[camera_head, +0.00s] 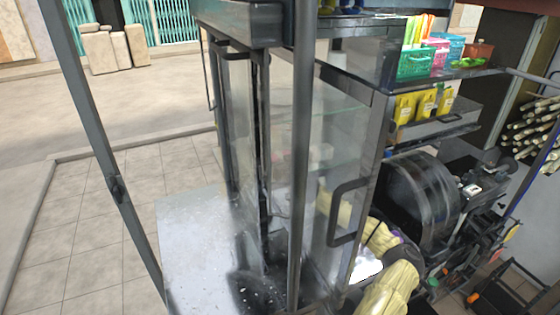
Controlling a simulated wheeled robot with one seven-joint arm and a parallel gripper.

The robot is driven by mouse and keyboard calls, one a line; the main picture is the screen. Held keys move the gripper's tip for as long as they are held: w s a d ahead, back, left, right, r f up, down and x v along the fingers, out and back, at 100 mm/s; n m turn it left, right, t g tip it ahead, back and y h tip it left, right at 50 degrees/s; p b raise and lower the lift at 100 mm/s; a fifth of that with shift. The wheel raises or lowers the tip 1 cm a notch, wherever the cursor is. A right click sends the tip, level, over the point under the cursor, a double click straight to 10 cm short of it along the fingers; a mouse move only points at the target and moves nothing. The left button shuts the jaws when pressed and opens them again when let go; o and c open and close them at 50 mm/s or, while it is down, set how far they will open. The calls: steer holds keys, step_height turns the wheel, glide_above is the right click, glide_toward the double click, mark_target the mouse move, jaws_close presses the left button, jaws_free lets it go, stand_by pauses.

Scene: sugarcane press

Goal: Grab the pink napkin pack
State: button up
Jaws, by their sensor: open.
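I cannot make out a pink napkin pack for certain. A small pink item (437,50) stands on the upper right shelf, between a green basket (416,64) and a blue container (450,46). It is too small to tell whether it is a pack or a basket. Some blurred pale and reddish things sit behind the glass of the cabinet and cannot be identified. My gripper is not in view.
A glass cabinet (345,110) with dark frames and a handle (340,212) fills the middle. Yellow packs (425,104) line a lower shelf. A dark press machine (425,195) and pale yellow bundles (390,290) are at right. Tiled floor (100,230) at left is clear.

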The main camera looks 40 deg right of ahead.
steer(key=c, duration=0.9)
steer(key=shift+s+d+r+b, duration=0.1)
steer(key=shift+s+d+b, duration=0.05)
steer(key=shift+b, duration=0.15)
